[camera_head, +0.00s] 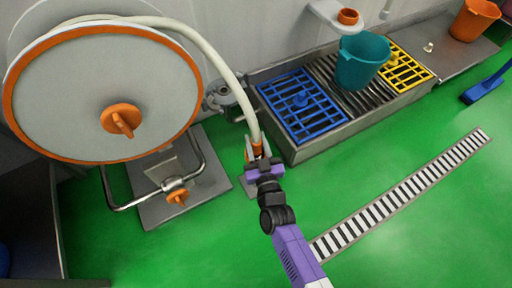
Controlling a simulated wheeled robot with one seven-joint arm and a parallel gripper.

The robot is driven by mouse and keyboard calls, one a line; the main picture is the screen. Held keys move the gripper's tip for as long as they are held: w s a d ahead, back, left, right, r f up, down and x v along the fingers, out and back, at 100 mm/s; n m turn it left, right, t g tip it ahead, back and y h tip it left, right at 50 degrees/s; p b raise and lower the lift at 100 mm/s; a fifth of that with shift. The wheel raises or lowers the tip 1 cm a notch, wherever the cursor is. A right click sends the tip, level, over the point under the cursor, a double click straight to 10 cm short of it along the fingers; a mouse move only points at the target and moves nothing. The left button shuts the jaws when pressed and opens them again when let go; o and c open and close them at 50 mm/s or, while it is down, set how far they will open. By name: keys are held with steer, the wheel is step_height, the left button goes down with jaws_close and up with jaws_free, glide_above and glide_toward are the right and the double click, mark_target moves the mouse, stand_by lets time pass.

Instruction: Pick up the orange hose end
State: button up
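The orange hose end (257,150) is at the bottom of a cream hose (235,85), which runs over the top of a large hose reel and hangs down in front of the sink base. My gripper (257,156) is right at the hose end, reaching up from below in the picture. Its fingers appear to be on either side of the orange part. The fingers are small here and partly merge with the hose end, so I cannot tell whether they are closed on it.
The white reel (70,95) with an orange rim stands at left on a metal frame. A steel drain trough (318,147) with blue (302,103) and yellow (404,68) grids and a teal bucket (362,62) is at right. Green floor (400,240) is open, with a drain strip (405,192).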

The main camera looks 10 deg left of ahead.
jaws_close()
